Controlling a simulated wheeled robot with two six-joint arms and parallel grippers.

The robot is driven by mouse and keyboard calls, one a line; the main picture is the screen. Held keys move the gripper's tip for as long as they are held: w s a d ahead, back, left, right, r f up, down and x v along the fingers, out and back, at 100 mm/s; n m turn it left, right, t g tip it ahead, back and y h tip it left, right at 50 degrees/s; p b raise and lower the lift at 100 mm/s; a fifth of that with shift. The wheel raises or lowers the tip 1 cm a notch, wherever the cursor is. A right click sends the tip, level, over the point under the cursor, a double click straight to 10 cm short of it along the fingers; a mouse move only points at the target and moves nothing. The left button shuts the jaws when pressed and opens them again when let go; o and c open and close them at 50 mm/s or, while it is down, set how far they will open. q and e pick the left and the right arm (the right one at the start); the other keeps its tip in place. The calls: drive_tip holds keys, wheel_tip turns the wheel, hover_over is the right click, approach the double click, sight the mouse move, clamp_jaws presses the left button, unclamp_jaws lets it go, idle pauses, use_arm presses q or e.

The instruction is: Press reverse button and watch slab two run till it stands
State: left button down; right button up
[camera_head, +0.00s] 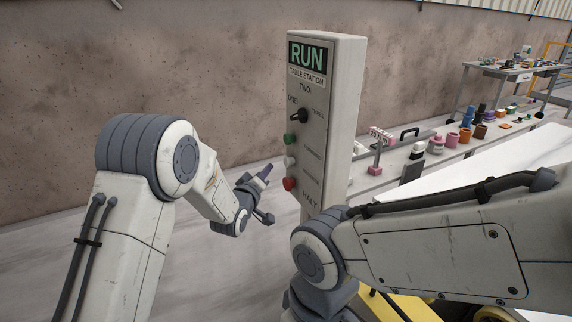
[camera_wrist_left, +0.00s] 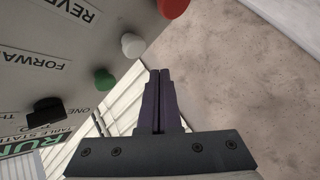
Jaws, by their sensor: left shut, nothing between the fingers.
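The control box (camera_head: 328,125) stands upright in the middle, with a lit sign (camera_head: 307,54) reading RUN and TABLE STATION TWO under it. A black selector knob (camera_head: 299,116) sits above a green button (camera_head: 289,139), a white button (camera_head: 289,161) and a red button (camera_head: 289,184). In the left wrist view the white button (camera_wrist_left: 132,45) lies by the label REVERSE, the green button (camera_wrist_left: 104,79) by FORWARD. My left gripper (camera_head: 264,174) is shut and empty, apart from the buttons; its closed fingertips (camera_wrist_left: 159,72) show near the white one. My right gripper is out of view.
White slab-like surfaces (camera_head: 478,172) lie at the right; I cannot tell which is slab two. A long bench behind holds several pots (camera_head: 466,135) and a pink stand (camera_head: 378,150). My right arm crosses the lower right. A stone wall (camera_head: 200,70) stands behind.

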use_arm(q)
drive_tip(key=shift+s+a, duration=0.25)
drive_tip(key=shift+a, duration=0.3)
drive_tip(key=shift+s+a, duration=0.2)
drive_tip(key=shift+a, duration=0.35)
drive_tip(key=shift+r, duration=0.1)
drive_tip(key=s+d+r+m+g+y+p, duration=0.1)
drive_tip(key=s+r+m+g+p, duration=0.15)
drive_tip(key=s, duration=0.35)
drive_tip(key=s+d+r+m+g+p, duration=0.1)
drive_tip(key=s+d+m+g+p, duration=0.15)
drive_tip(key=s, duration=0.45)
drive_tip(key=s+r+m+g+y+p, duration=0.1)
drive_tip(key=s+g, duration=0.2)
drive_tip(key=s, duration=0.3)
drive_tip(key=s+a+r+m+g+y+p, duration=0.1)
drive_tip(key=s+a+m+g, duration=0.1)
drive_tip(key=s, duration=0.6)
drive_tip(key=s+a+r+m+g+y+p, duration=0.1)
drive_tip(key=s+a+m+g+p, duration=0.1)
drive_tip(key=s, duration=0.7)
drive_tip(key=s+a+r+m+g+y+p, duration=0.1)
drive_tip(key=s+g, duration=0.3)
drive_tip(key=s, duration=0.5)
drive_tip(key=shift+a+r+m, duration=0.2)
drive_tip(key=shift+a+m, duration=0.65)
drive_tip(key=shift+m, duration=0.05)
